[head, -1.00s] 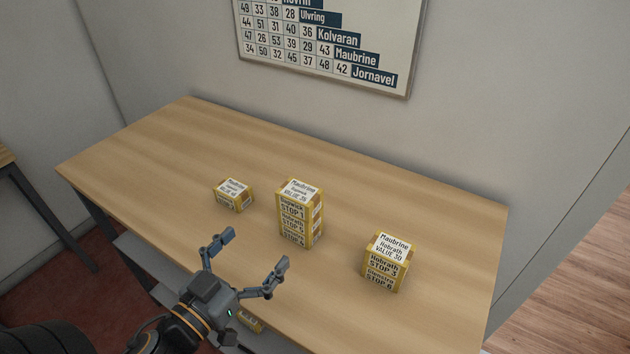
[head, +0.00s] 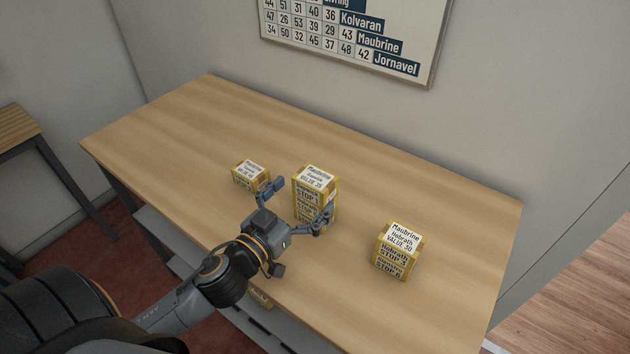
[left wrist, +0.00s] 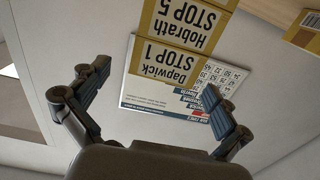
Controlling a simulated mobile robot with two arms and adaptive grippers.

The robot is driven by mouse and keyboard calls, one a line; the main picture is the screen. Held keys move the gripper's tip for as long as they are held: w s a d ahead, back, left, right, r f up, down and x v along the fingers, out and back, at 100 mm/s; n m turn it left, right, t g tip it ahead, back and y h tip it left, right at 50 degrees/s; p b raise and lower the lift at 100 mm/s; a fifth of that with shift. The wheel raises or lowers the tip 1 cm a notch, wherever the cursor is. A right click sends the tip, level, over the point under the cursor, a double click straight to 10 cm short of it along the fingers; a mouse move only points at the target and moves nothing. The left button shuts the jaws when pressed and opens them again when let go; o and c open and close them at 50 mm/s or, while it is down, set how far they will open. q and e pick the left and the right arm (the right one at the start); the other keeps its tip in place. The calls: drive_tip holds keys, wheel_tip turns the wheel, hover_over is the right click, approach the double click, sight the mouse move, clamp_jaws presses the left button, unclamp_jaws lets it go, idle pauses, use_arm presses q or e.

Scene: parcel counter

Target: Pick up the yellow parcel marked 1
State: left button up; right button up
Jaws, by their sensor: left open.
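The yellow parcel marked STOP 1 (head: 316,181) is the top box of a stack in the middle of the table, with a white label on top. In the left wrist view its front (left wrist: 150,62), reading Dapwick STOP 1, shows upside down between my fingers. My left gripper (head: 299,203) is open, in front of the stack, its fingers spread either side of it. No finger clearly touches the parcel. The parcel marked STOP 5 (left wrist: 190,18) is directly beneath it. The gripper partly hides the lower stack in the head view. My right gripper is not in view.
A single yellow parcel (head: 250,173) lies left of the stack. A two-high yellow stack (head: 398,252) stands to the right. Another yellow parcel (head: 260,299) is below the table's front edge. The table (head: 200,125) is bare at the back; a wall chart (head: 350,30) hangs behind.

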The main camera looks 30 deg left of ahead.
sight(307, 187)
use_arm(q)
drive_tip(key=w, duration=0.2)
drive_tip(key=w+r+p, duration=0.1)
drive_tip(key=shift+w, duration=0.4)
drive_tip(key=shift+w+d+f+p, duration=0.1)
drive_tip(key=shift+w+f+p, duration=0.1)
drive_tip(key=shift+w+p, duration=0.25)
drive_tip(key=shift+c, duration=0.2)
drive_tip(key=c, duration=1.3)
